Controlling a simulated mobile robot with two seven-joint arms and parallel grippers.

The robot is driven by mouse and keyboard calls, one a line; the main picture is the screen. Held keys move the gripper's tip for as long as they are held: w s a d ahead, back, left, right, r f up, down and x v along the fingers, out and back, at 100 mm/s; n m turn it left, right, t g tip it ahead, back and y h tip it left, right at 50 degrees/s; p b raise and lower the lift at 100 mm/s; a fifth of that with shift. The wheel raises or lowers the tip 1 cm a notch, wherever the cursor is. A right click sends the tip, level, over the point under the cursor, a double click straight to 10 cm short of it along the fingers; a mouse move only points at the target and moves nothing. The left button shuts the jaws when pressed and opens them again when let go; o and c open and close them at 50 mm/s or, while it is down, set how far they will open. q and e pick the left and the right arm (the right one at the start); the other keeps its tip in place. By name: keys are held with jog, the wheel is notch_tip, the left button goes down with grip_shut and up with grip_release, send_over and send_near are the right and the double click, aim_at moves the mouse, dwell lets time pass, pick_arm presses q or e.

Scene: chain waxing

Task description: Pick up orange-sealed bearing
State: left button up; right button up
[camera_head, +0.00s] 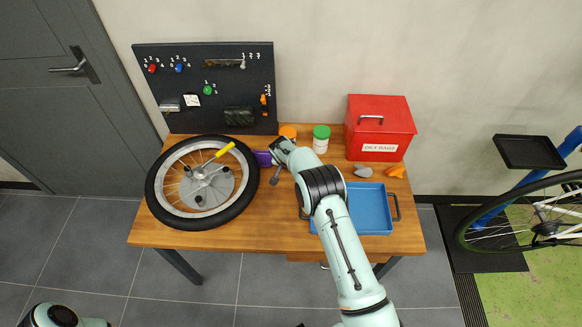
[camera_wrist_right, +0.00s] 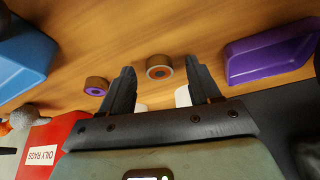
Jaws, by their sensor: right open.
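The orange-sealed bearing (camera_wrist_right: 159,72), a small ring with an orange-brown face and dark centre, rests on the wooden table in the right wrist view. A similar bearing with a purple seal (camera_wrist_right: 96,87) lies to its left. My right gripper (camera_wrist_right: 163,71) is open and empty, its two dark fingers on either side of the orange-sealed bearing in the picture. Whether they are level with it I cannot tell. In the head view the right gripper (camera_head: 275,166) is beside the wheel, and I cannot make out the bearings there. My left gripper is out of view.
A spoked wheel (camera_head: 157,188) lies on the table's left. A purple holder (camera_head: 263,158) is close to the gripper. Orange-lidded (camera_head: 288,132) and green-lidded (camera_head: 321,140) jars stand behind. A blue tray (camera_head: 372,224) and red rags box (camera_head: 380,127) are to the right.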

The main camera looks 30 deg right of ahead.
jog(key=shift+w+f, duration=0.1)
jog(key=shift+f, duration=0.05)
jog(key=c, duration=1.1)
jog(key=shift+c, duration=0.2)
